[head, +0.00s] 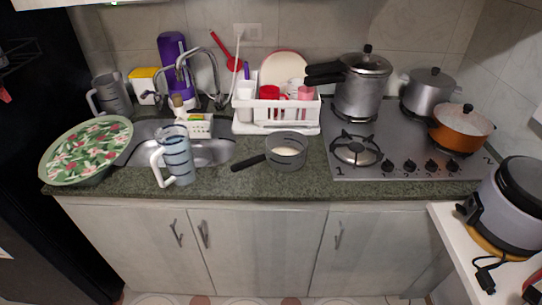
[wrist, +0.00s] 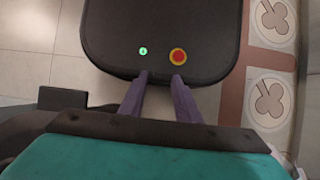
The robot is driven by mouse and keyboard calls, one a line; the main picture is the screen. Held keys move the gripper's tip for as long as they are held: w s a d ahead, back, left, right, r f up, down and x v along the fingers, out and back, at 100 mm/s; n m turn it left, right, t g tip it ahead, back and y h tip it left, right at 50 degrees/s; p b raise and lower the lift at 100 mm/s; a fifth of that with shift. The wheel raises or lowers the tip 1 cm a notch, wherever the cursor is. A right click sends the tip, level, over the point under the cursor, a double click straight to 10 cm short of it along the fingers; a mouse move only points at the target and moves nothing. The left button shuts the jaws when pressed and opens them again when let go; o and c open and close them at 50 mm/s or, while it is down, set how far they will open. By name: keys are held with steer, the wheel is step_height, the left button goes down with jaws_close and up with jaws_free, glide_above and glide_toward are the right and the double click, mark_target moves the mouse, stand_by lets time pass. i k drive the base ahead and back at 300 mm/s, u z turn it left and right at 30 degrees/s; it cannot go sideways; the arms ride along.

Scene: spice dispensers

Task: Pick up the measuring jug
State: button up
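A clear measuring jug (head: 178,154) with dark bands around it and a white handle on its left side stands upright at the front of the counter, before the sink. A grey jug with a handle (head: 111,95) stands at the back left. My gripper (wrist: 160,77) shows only in the wrist view. Its two fingers are apart with nothing between them, pointing over a dark rounded body with a green light and a red button, and the floor. The measuring jug is not visible in the wrist view, and my gripper is not in the head view.
A sink (head: 214,153) lies behind the jug, with a green floral tray (head: 86,150) to its left. A pan (head: 285,152) points its handle toward the jug. A white dish rack (head: 276,112), a cooktop (head: 400,169) with pots, and a side table (head: 447,222) are farther right.

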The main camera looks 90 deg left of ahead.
mark_target(173, 141)
steer(key=z, duration=1.45)
steer(key=k, duration=0.1)
steer(key=u, duration=2.6)
steer(key=k, duration=0.15)
steer(key=u, duration=1.85)
steer(key=k, duration=0.65)
steer(key=z, duration=0.2)
steer(key=i, duration=0.9)
steer(key=z, duration=0.1)
